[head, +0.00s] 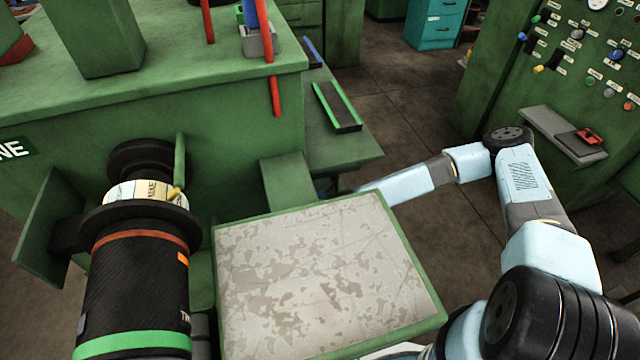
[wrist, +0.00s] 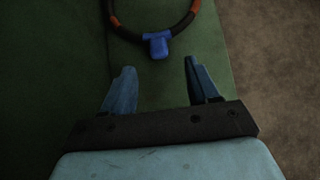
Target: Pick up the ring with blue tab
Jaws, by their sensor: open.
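The ring (wrist: 128,35) shows in the wrist view at the top, a black loop with orange-red bands, its upper part cut off by the picture edge. Its blue tab (wrist: 158,46) hangs on the near side of the loop, pointing toward my gripper. My gripper (wrist: 160,78) is open, its two blue fingers apart and empty. The tab lies just beyond the fingertips, roughly centred between them. The ring is against a dark green surface (wrist: 70,60). In the head view I cannot make out the ring or my gripper; my arm reaches behind the pale-topped table.
In the head view a green table with a worn pale top (head: 320,275) stands in front. A black cylinder with orange and green bands (head: 140,275) is at left. A green machine (head: 190,110) stands behind it. A control panel (head: 560,70) is at right. Brown floor (head: 400,90) lies between.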

